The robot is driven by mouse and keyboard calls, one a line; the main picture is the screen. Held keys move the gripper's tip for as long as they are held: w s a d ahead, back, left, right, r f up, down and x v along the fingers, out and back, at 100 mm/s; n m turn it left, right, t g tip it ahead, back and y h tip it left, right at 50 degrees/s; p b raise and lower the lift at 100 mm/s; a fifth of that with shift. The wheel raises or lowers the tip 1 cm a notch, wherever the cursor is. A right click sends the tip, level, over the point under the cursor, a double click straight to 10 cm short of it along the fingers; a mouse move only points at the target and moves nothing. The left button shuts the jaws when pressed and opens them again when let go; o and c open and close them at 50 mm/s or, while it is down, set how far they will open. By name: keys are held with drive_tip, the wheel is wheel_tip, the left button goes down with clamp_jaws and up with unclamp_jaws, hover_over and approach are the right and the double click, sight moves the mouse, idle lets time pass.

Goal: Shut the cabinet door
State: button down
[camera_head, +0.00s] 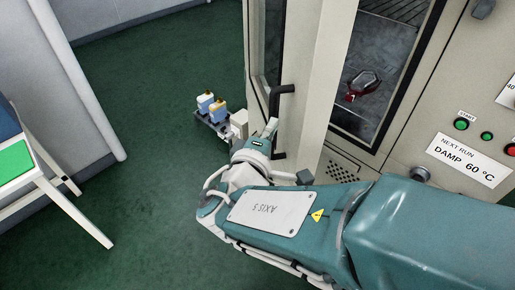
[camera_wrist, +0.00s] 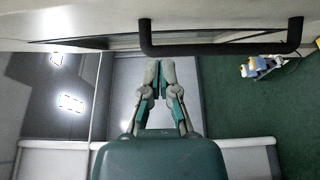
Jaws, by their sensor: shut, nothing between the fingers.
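The cabinet door (camera_head: 312,70) stands open, a pale beige panel with a window and a dark bar handle (camera_head: 279,120). The cabinet opening beside it shows a red and clear tail lamp (camera_head: 362,86) on the dark interior floor. My gripper (camera_head: 271,127) is at the handle side of the door, close to the lower part of the handle. In the wrist view my gripper (camera_wrist: 160,66) is shut and empty, its fingertips just below the black handle (camera_wrist: 222,49) in the picture. I cannot tell whether they touch it.
The control panel with a green start button (camera_head: 461,124) is at right. A white-legged stand (camera_head: 68,205) is at left. Green floor (camera_head: 150,130) between is clear.

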drive_tip(key=v, duration=1)
drive_tip(key=shift+a+f, duration=0.1)
